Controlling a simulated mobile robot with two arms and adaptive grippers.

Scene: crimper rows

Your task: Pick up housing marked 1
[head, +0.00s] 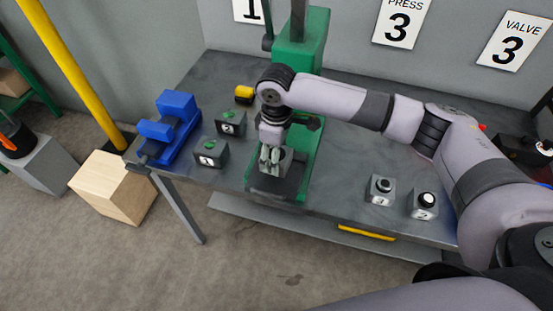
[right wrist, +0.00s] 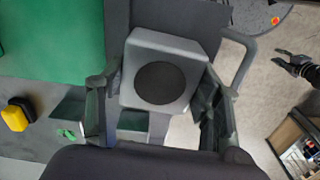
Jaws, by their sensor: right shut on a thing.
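My right gripper (head: 270,158) points down at the front of the green press and is shut on a grey block. In the right wrist view this block (right wrist: 140,62), with a dark round opening in its top, sits between the two fingers (right wrist: 160,115). Its marking is hidden. I cannot tell whether it touches the press base. A grey block marked 1 (head: 210,158), with a green patch on top, stands left of the press. A similar block marked 2 (head: 230,128) stands behind it. A dark, gripper-like shape (right wrist: 297,66), perhaps my left gripper, shows at right in the wrist view.
The green press (head: 303,52) rises behind my gripper. A blue vise (head: 172,125) stands at the table's left end, a yellow-black item (head: 244,94) near the back. Two grey blocks with dark tops, one marked 2 (head: 424,207), stand right. The table (head: 325,185) is clear between press and blocks.

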